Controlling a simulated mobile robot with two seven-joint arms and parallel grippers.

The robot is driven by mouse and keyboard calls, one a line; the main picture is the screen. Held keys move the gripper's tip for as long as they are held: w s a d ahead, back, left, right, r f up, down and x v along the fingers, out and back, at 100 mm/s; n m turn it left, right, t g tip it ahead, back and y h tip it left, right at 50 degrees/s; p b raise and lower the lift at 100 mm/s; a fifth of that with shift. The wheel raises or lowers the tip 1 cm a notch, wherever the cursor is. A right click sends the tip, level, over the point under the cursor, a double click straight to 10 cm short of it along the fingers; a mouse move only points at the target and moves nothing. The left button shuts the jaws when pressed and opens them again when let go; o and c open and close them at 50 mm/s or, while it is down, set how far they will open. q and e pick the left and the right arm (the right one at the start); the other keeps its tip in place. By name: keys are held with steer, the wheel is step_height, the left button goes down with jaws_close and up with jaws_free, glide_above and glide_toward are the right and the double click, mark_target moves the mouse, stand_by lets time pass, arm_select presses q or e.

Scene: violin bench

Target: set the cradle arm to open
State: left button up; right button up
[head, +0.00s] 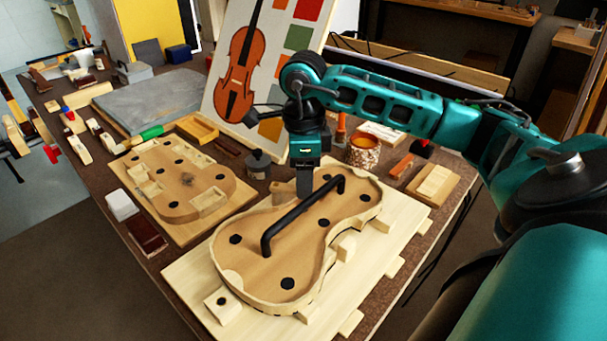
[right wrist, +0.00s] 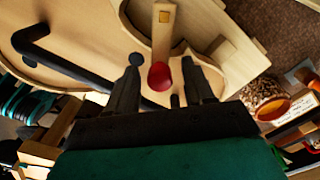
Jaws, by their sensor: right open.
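A pale wooden arm (right wrist: 163,38) with a brass square and a red knob (right wrist: 160,76) at its end shows in the right wrist view. It looks like the cradle arm; in the head view my gripper hides it. My right gripper (head: 304,192) points down at the far edge of the violin-shaped cradle (head: 262,272). In the right wrist view my right gripper (right wrist: 161,68) is open, with the red knob between its fingers in the picture. I cannot tell whether they touch it. My left gripper is out of view.
A dark jar (head: 258,163) and a speckled pot (head: 364,153) stand behind. A second violin-shaped form (head: 178,178) lies to the left. A violin picture board (head: 262,60) stands at the back.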

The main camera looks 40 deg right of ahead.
steer(key=shift+c, duration=0.2)
jaws_close()
stand_by(0.4)
